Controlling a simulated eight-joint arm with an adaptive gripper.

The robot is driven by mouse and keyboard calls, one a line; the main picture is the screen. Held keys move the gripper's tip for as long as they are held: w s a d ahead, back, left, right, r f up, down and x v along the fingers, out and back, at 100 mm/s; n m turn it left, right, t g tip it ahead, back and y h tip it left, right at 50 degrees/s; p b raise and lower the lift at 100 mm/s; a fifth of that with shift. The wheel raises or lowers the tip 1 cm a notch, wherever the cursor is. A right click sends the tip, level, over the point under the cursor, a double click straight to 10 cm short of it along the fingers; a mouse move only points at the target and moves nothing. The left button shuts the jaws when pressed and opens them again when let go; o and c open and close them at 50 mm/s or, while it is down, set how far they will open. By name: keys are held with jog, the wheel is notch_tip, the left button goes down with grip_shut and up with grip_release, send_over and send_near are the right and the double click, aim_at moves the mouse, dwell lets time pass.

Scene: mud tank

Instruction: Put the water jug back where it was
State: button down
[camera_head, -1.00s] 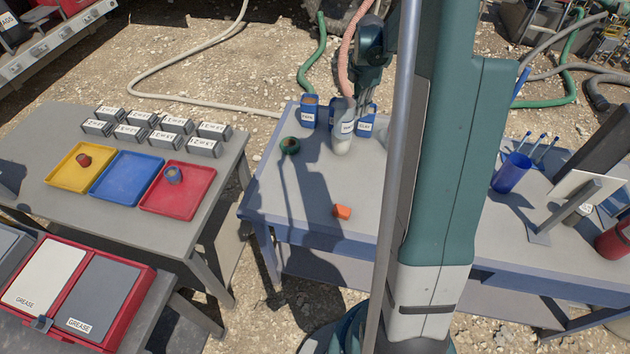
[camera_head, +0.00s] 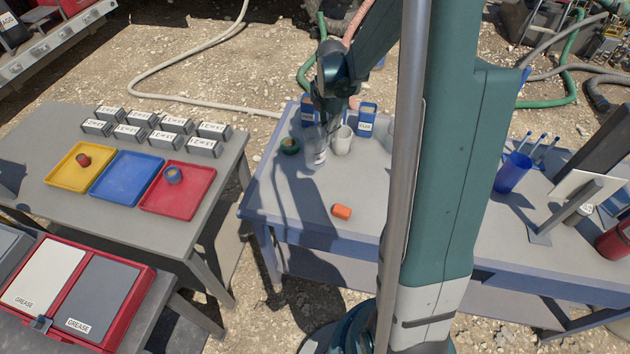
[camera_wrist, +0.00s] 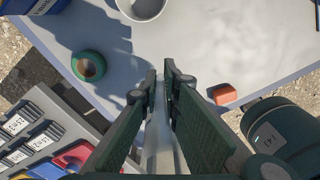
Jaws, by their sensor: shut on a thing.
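The water jug (camera_head: 314,154) is clear with a white label. It is at the back left of the blue-edged table, just left of the white mug (camera_head: 342,141). My gripper (camera_head: 322,122) is above and shut on the jug, which looks nearly upright. I cannot tell whether its base touches the table. The mug (camera_wrist: 143,8) is at that view's top edge.
Two blue labelled containers stand behind, one (camera_head: 366,121) right and one (camera_head: 308,110) partly hidden by my arm. An orange block (camera_head: 341,212) lies nearer the front. The table between is clear.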

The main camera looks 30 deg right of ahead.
jog(key=shift+f, duration=0.1)
jog(key=shift+f, duration=2.85)
jog(key=shift+f, duration=0.1)
jog(key=shift+f+b, duration=0.4)
jog(key=shift+f, duration=1.55)
jog(key=shift+f, duration=0.2)
jog(key=c, duration=2.6)
grip_release()
jog(key=shift+r, duration=0.2)
jog(key=shift+d+r+p, duration=0.1)
jog(key=shift+r+p, duration=0.4)
jog(key=shift+r, duration=5.5)
